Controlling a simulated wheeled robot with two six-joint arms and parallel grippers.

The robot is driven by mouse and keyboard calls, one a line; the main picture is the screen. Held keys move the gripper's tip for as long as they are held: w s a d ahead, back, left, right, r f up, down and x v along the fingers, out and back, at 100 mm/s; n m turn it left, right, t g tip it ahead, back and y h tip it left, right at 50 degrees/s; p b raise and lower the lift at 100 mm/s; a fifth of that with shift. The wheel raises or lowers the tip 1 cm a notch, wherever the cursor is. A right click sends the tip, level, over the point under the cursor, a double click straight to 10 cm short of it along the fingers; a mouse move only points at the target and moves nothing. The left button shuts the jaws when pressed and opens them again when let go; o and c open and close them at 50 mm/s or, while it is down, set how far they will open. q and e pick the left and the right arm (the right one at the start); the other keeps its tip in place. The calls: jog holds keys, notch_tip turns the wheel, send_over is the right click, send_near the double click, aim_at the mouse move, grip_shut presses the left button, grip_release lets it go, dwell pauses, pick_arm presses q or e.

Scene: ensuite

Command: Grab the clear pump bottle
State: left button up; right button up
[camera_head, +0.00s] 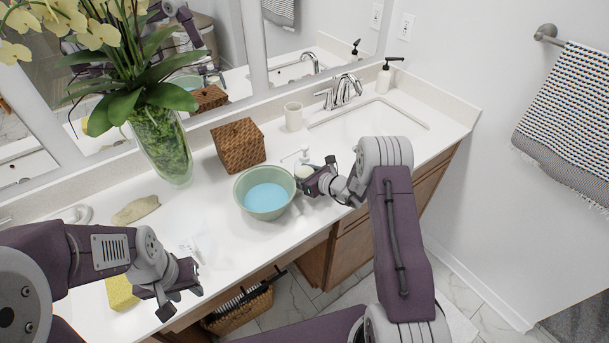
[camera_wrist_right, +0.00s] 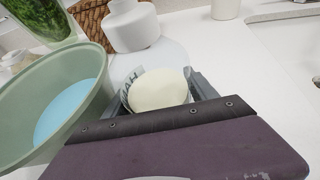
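A small translucent whitish bottle (camera_head: 191,249) is on the counter just beyond my left gripper (camera_head: 182,293); its details are hard to make out. The left gripper's fingers are apart and empty. A white pump bottle (camera_wrist_right: 131,24) stands beyond my right gripper (camera_wrist_right: 162,92); its pump head (camera_head: 303,152) shows in the head view. I cannot see firm contact with the jar. The jar's lower part is hidden by my gripper.
A green bowl of blue liquid (camera_head: 242,208) stands left of my right gripper. A woven box (camera_head: 239,146), a glass vase (camera_head: 161,147) and a white cup (camera_head: 293,116) stand behind. A black-pump dispenser (camera_head: 383,82) is beside the sink (camera_head: 372,121). A yellow sponge (camera_head: 121,293) is near my left arm.

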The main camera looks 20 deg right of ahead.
aim_at(299, 164)
grip_shut()
jog(key=shift+r, duration=0.6)
notch_tip(299, 164, up, 3)
jog(key=shift+r, duration=0.1)
jog(key=s+d+r, duration=0.2)
jog(key=d+r, duration=0.4)
jog(key=d, duration=0.5)
jog(key=shift+d+r+b, duration=0.15)
jog(key=shift+r+b, duration=0.2)
jog(key=shift+b, duration=0.05)
